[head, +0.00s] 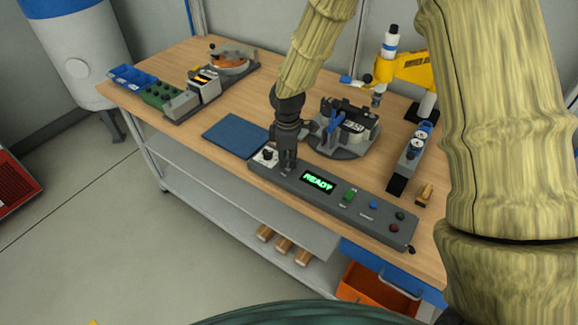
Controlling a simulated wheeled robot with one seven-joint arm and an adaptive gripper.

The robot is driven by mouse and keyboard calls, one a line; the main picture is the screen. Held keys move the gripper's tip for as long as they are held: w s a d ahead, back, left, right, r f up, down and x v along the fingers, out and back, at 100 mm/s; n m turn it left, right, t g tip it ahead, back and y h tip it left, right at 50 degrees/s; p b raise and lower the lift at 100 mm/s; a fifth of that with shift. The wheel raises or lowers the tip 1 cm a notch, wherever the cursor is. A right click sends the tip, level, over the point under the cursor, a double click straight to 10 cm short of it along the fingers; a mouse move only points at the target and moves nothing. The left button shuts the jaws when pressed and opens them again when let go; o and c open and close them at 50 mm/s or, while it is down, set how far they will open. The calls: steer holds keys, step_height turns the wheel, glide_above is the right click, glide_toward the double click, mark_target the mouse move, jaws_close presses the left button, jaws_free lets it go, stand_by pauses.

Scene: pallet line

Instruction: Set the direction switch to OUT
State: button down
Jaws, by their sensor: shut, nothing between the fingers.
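A long grey control console (285,182) lies along the front edge of the wooden bench, with a lit green READY display (318,182). A dark knob on a white plate (266,155) is at its left end. My gripper (287,168) is shut and empty, pointing down over the console's left part, just right of the knob. Contact cannot be made out.
Blue (373,205), green (400,215) and red (394,228) buttons are on the console's right part. A blue mat (235,136) lies left. A grey device with gauges (410,160) and a yellow arm-like machine (405,68) are at right.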

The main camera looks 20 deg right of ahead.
mark_target(288, 167)
steer(key=shift+f, duration=0.15)
steer(key=shift+r+p, duration=2.9)
steer(key=shift+r, duration=0.65)
steer(key=shift+f, duration=0.1)
